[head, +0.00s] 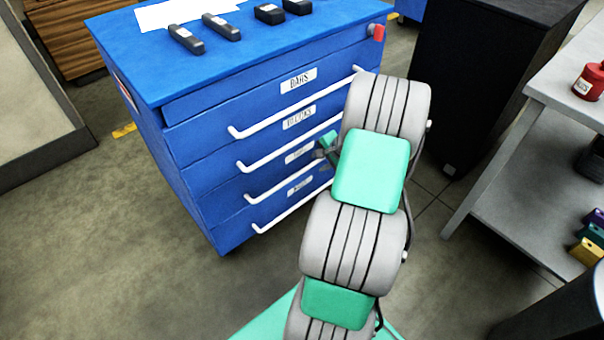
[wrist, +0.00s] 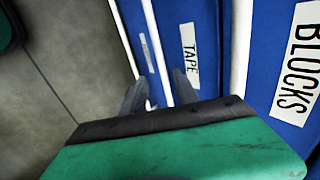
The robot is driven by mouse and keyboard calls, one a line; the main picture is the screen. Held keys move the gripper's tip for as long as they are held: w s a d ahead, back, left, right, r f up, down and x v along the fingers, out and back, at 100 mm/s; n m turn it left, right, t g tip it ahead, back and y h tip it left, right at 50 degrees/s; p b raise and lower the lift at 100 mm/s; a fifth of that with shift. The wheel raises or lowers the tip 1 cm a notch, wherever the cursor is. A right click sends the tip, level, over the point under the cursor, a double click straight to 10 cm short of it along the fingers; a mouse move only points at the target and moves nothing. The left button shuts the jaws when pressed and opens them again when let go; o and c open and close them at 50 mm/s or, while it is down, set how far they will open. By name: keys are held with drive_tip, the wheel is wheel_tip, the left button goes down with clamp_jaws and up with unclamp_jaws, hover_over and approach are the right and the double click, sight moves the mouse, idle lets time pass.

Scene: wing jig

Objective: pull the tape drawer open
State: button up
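The blue cabinet (head: 190,150) has several labelled drawers, all looking closed in the head view. The TAPE drawer's label (wrist: 190,55) is clear in the wrist view; in the head view the third label down (head: 298,153) is too blurred to read. The white bar handle (wrist: 157,45) beside the TAPE label runs between the fingers of my gripper (wrist: 160,92). The fingers are apart, one on each side of the bar, with no clear contact. In the head view my arm hides most of my gripper and the handles' right ends.
The BLOCKS drawer (wrist: 292,85) lies beside the TAPE drawer, with its own white handle (wrist: 240,45). Dark tools (head: 222,27) and white paper (head: 180,12) lie on the cabinet top. A black cabinet (head: 470,80) and grey bench (head: 540,190) stand right. Floor (head: 120,240) is clear left.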

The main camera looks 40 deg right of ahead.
sight(308, 167)
drive_tip(key=b+x, duration=0.2)
drive_tip(key=x, duration=0.5)
drive_tip(key=shift+w+a+f, duration=0.15)
drive_tip(key=shift+w+f, duration=0.05)
drive_tip(key=shift+w, duration=0.15)
clamp_jaws()
idle(0.9)
